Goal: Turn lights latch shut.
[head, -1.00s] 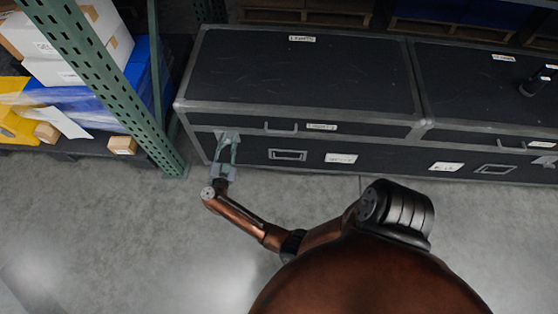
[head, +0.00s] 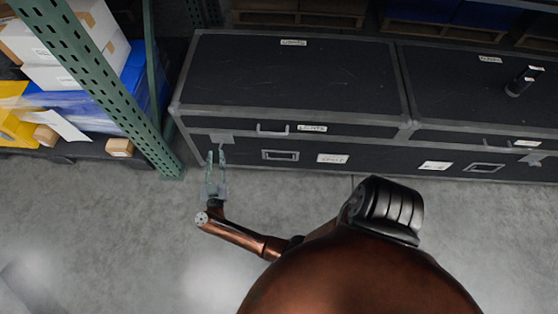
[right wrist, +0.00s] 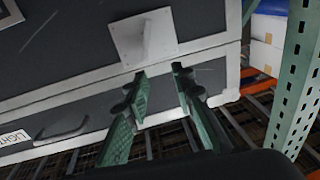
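The lights case (head: 290,80) is a long black case with grey edging and "LIGHTS" labels on lid and front. Its latch (head: 221,138) is a grey plate at the front left, by the lid seam. In the right wrist view the latch (right wrist: 143,38) shows a raised piece in its middle; I cannot tell whether it is turned shut. My right gripper (head: 216,153) is open and empty in front of the latch. In the right wrist view its two green fingers (right wrist: 158,72) stand apart, with the latch beyond their tips. My left gripper is not in view.
A second black case (head: 470,85) adjoins on the right, with a dark cylindrical object (head: 524,80) on top and its own latch (head: 532,158). A green rack post (head: 95,85) stands close on the left beside boxes. The floor (head: 120,225) in front is clear.

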